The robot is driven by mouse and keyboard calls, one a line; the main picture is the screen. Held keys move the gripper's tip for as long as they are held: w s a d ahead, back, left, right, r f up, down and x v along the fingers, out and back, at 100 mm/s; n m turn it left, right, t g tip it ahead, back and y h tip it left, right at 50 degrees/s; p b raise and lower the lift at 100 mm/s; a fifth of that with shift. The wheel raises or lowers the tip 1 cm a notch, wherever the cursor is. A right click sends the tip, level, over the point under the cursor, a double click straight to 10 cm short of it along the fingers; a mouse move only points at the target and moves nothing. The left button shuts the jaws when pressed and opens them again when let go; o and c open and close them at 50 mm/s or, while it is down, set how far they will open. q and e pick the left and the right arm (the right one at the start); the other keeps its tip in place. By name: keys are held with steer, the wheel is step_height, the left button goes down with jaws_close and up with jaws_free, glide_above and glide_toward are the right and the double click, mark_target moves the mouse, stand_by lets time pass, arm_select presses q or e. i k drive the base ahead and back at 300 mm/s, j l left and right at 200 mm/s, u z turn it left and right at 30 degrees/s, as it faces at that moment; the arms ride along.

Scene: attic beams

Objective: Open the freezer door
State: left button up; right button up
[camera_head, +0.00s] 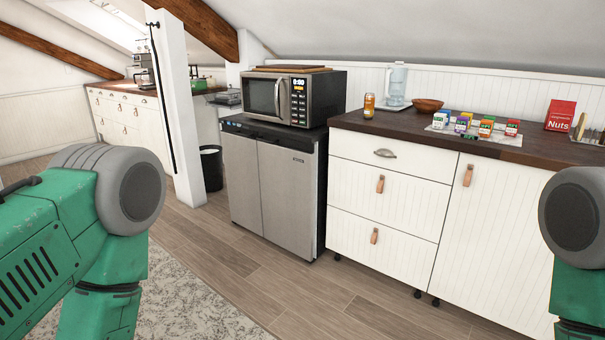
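The freezer is the small steel-grey fridge-freezer (272,190) under the microwave, left of the white cabinets. It has two tall doors side by side, a left door (244,183) and a right door (287,200), with a dark top edge. Both doors look shut. No clear handle shows on either one. My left arm comes in at the lower left and my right arm at the right edge. Both of my grippers are outside the picture, and neither arm touches the freezer.
A microwave (293,95) stands on top, with a wooden board (290,69) on it. White cabinets (390,195) under a dark counter (440,134) adjoin on the right. A white post (180,115) and a black bin (211,168) stand left. Open wooden floor (240,262) and a rug (190,300) lie in front.

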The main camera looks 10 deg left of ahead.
mark_target(239, 145)
steer(key=i+j+u, duration=0.2)
steer(key=i+u, duration=0.3)
steer(key=i, duration=0.4)
steer(key=i+l+u, duration=0.1)
steer(key=i+u, duration=0.4)
steer(key=i, duration=0.35)
